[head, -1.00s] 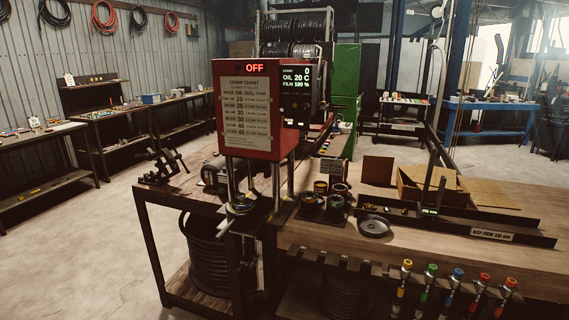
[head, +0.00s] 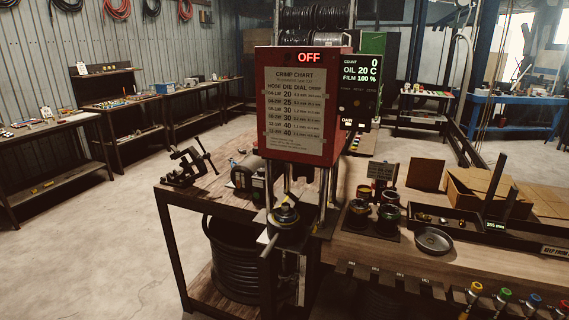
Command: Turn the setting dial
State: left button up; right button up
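The red crimper (head: 303,102) stands on the bench, its front bearing a crimp chart (head: 295,110) and a lit OFF sign (head: 309,57). A dark display (head: 360,90) at its right side reads count 0, oil 20 C and film 100 %. Below the red housing are metal posts and a round dark part (head: 286,218) with a yellowish band and a pale bar at its front. I cannot tell whether this part is the setting dial; no dial shows clearly. Neither of my grippers is in view.
Black die cups (head: 358,214) and a round metal dish (head: 433,240) sit right of the crimper. A vise-like clamp (head: 189,166) is at the bench's left end. Coiled hose (head: 235,260) lies below. The concrete floor (head: 110,240) at left is clear.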

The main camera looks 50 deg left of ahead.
aim_at(261, 172)
jog(key=j+z, duration=0.25)
jog(key=j, duration=0.3)
jog(key=j+z, duration=0.25)
jog(key=j, duration=0.25)
jog(key=k+j, duration=0.1)
jog(key=j, duration=0.35)
jog(key=j+z, duration=0.15)
jog(key=j, duration=0.3)
jog(key=k+j, duration=0.15)
jog(key=j, duration=0.25)
jog(key=k+j+z, duration=0.1)
jog(key=j, duration=0.35)
jog(key=k+j, duration=0.15)
jog(key=j, duration=0.25)
jog(key=i+z, duration=0.05)
